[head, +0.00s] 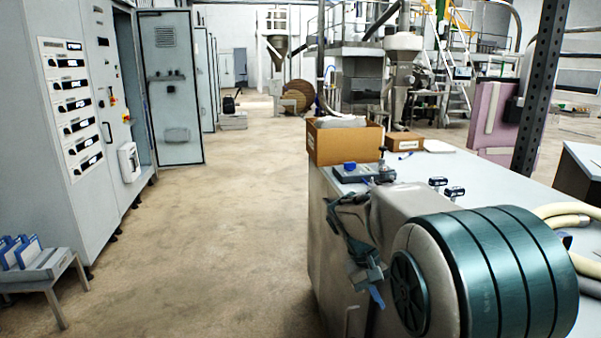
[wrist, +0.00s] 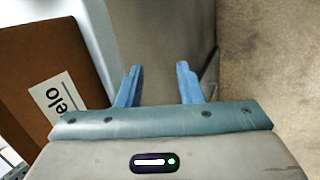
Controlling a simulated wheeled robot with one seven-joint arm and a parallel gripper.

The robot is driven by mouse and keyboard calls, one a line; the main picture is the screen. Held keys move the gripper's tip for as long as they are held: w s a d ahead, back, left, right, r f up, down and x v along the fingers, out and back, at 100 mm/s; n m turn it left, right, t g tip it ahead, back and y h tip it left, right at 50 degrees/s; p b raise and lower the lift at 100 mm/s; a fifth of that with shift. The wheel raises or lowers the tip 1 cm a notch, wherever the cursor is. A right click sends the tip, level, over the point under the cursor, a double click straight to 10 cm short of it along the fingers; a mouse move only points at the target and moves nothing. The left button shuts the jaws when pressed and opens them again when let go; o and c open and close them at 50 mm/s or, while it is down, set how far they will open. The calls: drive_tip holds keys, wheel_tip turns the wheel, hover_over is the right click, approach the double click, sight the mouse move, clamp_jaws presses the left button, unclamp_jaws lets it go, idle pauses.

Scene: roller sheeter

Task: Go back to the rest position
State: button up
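My gripper (head: 358,245) hangs in front of the side of the grey cabinet (head: 322,225), below its top edge, in the head view. In the wrist view, the two blue fingers of my gripper (wrist: 158,70) stand apart with nothing between them. A grey surface lies beyond the fingers there. My arm covers much of the right foreground and hides part of the cabinet top.
An open cardboard box (head: 345,143) stands on the cabinet top; a brown box with a white label (wrist: 35,65) fills the wrist view's left side. A smaller box (head: 405,141) is behind. Tall electrical cabinets (head: 85,120) stand left. The concrete floor (head: 215,220) between is clear.

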drive_tip(key=s+a+r+t+y+p, duration=0.1)
drive_tip(key=s+r+p, duration=0.2)
drive_tip(key=s, duration=0.3)
drive_tip(key=s+a+r+t+y+p, duration=0.1)
drive_tip(key=s+r+y+p, duration=0.1)
drive_tip(key=s+r+p, duration=0.2)
drive_tip(key=s+a+r+m+t+y+p, duration=0.1)
drive_tip(key=s+r+y+p, duration=0.1)
drive_tip(key=s, duration=0.7)
drive_tip(key=shift+p+v, duration=0.9)
drive_tip(key=shift+p, duration=0.1)
drive_tip(key=shift+a, duration=0.15)
drive_tip(key=shift+c, duration=0.8)
drive_tip(key=shift+s, duration=0.15)
